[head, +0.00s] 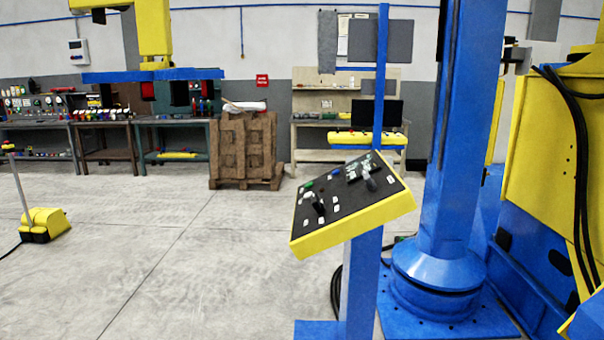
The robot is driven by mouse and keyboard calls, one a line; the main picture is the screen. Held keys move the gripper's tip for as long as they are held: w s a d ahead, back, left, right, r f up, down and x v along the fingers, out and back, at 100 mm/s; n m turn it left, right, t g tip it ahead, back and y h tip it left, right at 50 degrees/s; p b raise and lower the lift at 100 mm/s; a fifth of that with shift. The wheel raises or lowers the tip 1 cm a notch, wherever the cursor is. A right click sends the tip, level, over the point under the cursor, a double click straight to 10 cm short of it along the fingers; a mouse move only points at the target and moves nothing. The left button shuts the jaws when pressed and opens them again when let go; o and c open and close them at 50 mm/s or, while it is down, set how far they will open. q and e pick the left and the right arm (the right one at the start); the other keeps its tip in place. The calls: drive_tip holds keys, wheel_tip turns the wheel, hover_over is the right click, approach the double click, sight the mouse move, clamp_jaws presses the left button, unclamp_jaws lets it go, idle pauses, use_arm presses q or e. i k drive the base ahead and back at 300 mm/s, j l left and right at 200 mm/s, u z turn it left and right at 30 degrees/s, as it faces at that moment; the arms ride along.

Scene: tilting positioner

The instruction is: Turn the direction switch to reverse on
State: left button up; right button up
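A tilted control panel with a black face and yellow edge (358,222) stands on a blue post right of centre in the head view. On its face are two dark levers or switches, one at the lower left (319,206) and one at the upper right (370,183). Green, blue and white buttons or labels sit around them. Which one is the direction switch, and its position, I cannot tell at this size. Neither of my grippers is in view, and nothing touches the panel.
A blue column (452,150) on a round base stands just right of the panel, with a yellow and blue machine (545,160) beyond it. A yellow foot pedal unit (45,224) stands at left. Stacked pallets (243,150) and workbenches line the back. The floor left of the panel is clear.

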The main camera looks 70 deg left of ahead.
sight(370, 183)
drive_tip(key=u, duration=2)
drive_tip(key=i+j+z, duration=0.1)
drive_tip(key=z, duration=0.3)
drive_tip(key=j+z, duration=0.45)
drive_tip(key=z, duration=0.3)
drive_tip(key=j+z, duration=0.35)
drive_tip(key=i+l, duration=0.05)
drive_tip(key=l, duration=0.05)
